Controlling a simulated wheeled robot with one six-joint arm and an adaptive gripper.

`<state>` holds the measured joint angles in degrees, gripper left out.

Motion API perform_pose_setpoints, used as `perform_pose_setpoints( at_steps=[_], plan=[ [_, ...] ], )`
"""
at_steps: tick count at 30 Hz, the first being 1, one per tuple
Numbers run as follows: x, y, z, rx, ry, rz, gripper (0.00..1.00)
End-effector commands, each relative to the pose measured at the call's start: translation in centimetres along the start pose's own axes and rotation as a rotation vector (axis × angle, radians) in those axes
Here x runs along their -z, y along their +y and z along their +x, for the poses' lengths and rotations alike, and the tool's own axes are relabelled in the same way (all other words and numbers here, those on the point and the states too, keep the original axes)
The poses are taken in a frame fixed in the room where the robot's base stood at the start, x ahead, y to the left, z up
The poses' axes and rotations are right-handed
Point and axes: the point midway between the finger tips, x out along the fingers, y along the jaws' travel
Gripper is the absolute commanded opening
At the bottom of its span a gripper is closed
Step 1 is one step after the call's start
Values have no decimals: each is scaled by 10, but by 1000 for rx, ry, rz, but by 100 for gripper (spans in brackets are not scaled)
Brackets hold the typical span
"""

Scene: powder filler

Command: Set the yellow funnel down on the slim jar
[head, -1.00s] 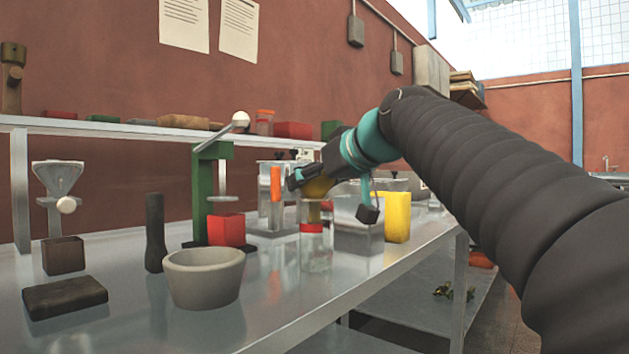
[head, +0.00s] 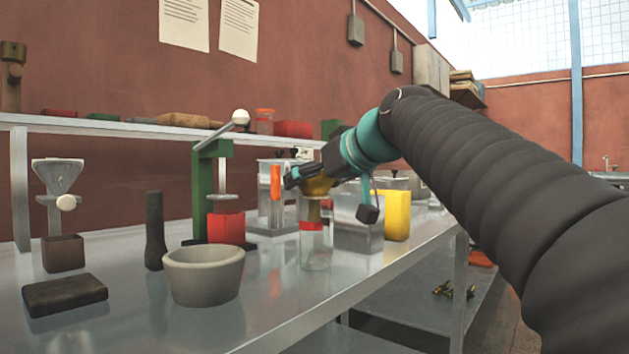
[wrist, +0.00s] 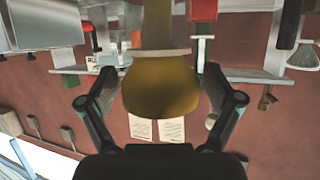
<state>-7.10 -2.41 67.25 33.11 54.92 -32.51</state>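The yellow funnel (head: 317,187) is upright, with its spout pointing down over the slim jar. The slim jar (head: 315,252) is clear glass with a red band near its top and stands on the metal table. The spout meets or enters the jar's top; exact contact is too small to tell. My gripper (head: 304,182) is around the funnel's bowl. In the wrist view the funnel (wrist: 160,90) appears between my gripper's (wrist: 160,76) two fingers, with a thin gap on each side. The jar is not clearly made out there.
A metal container (head: 358,225) and a yellow block (head: 396,216) stand close right of the jar. A green press (head: 200,190) with a red block (head: 226,228) is to its left, and a grey bowl (head: 203,275) is nearer. The front table strip is clear.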

Motion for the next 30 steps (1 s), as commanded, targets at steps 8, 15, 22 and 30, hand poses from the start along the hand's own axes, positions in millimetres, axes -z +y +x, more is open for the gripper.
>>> perform_pose_setpoints(
  at_steps=[8,15,22,30],
  plan=[
    [0,0,0,0,0,0,100],
    [0,0,-14,-2,1,0,100],
    [0,1,-57,-4,2,0,100],
    [0,1,-103,-4,1,1,100]
  ],
)
